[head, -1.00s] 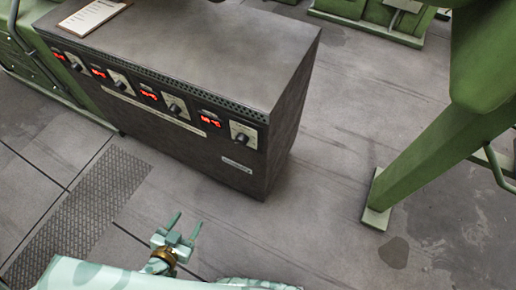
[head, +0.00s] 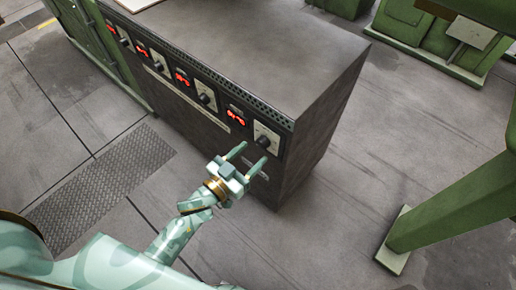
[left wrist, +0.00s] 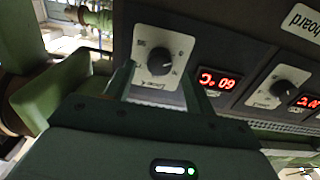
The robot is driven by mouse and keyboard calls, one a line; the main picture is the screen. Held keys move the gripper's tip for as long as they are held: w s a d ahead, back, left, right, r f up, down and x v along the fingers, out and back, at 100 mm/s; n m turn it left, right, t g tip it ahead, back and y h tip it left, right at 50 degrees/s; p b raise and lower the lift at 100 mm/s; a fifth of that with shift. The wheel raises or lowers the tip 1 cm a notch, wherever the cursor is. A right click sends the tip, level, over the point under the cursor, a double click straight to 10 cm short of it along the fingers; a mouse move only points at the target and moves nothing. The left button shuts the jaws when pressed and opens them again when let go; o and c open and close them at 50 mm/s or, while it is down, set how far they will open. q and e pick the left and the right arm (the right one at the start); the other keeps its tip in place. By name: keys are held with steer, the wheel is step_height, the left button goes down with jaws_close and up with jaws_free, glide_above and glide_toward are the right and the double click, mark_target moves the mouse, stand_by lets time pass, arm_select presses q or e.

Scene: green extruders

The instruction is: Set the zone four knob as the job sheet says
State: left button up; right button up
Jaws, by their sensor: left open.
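The dark control cabinet carries a row of knobs on pale plates with red displays. The knob at the right end of the row (head: 263,141), seemingly zone four, is black and round. My left gripper (head: 246,160) is open and empty, just in front of and a little below that knob. In the left wrist view the same knob (left wrist: 158,65) shows above and between the open fingers, apart from them. Its red display (left wrist: 218,82) appears upside down there; I cannot read it surely. The job sheet (head: 138,4) lies on the cabinet top, mostly cut off, its text unreadable.
Another knob (head: 205,97) sits left of the end one, with its own display (head: 182,78). A green machine leg on a pale foot (head: 393,254) stands at the right. The grey floor (head: 325,225) between it and the cabinet is clear.

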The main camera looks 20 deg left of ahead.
mark_target(260, 146)
arm_select(q)
steer(key=shift+x, duration=1.25)
steer(key=shift+w+d, duration=0.1)
steer(key=shift+w, duration=0.25)
arm_select(e)
steer(key=shift+s+d+f, duration=0.15)
steer(key=shift+s+d, duration=0.05)
steer(key=shift+d, duration=0.05)
arm_select(q)
steer(key=c, duration=1)
arm_select(e)
steer(key=shift+w, duration=0.15)
